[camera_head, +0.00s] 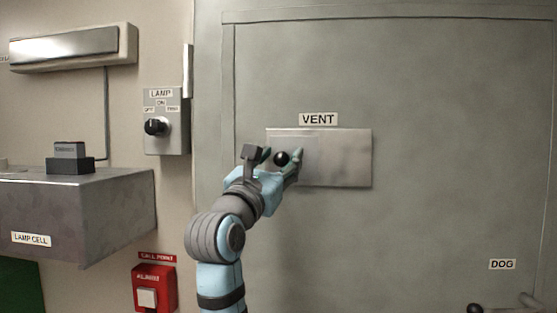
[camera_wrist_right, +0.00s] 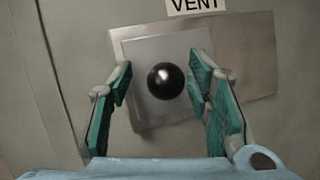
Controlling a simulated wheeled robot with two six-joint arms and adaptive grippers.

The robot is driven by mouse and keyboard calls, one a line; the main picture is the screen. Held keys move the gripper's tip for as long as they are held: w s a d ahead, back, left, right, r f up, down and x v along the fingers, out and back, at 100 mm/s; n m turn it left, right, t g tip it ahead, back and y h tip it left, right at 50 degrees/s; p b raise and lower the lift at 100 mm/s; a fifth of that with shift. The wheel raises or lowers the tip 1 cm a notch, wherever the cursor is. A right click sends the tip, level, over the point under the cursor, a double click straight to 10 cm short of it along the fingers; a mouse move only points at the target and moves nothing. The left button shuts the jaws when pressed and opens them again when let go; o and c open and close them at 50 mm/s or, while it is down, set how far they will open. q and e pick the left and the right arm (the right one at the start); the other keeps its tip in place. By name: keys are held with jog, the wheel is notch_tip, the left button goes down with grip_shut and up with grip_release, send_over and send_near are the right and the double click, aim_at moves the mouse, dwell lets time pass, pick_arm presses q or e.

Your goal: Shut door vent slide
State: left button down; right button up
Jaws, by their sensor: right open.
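The vent slide is a metal plate (camera_head: 345,160) on the grey door, under a VENT label (camera_head: 318,119). A black round knob (camera_head: 282,158) stands on a lighter square panel at the plate's left part. My right gripper (camera_head: 275,156) is at the knob, its fingers apart on either side. In the right wrist view the knob (camera_wrist_right: 165,80) sits between the two green-padded fingers (camera_wrist_right: 165,95), with gaps on both sides. The square panel (camera_wrist_right: 150,115) shows behind the knob. My left gripper is not in view.
A lamp switch box (camera_head: 166,120) is on the wall left of the door. A grey LAMP CELL box (camera_head: 85,215) juts out at the left. A red call point (camera_head: 153,287) is below. A DOG label (camera_head: 502,264) is at the door's lower right.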

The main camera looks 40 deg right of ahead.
aim_at(276, 164)
jog(key=v, duration=0.7)
jog(key=shift+w+a, duration=0.1)
jog(key=shift+a, duration=0.05)
jog(key=shift+f, duration=0.1)
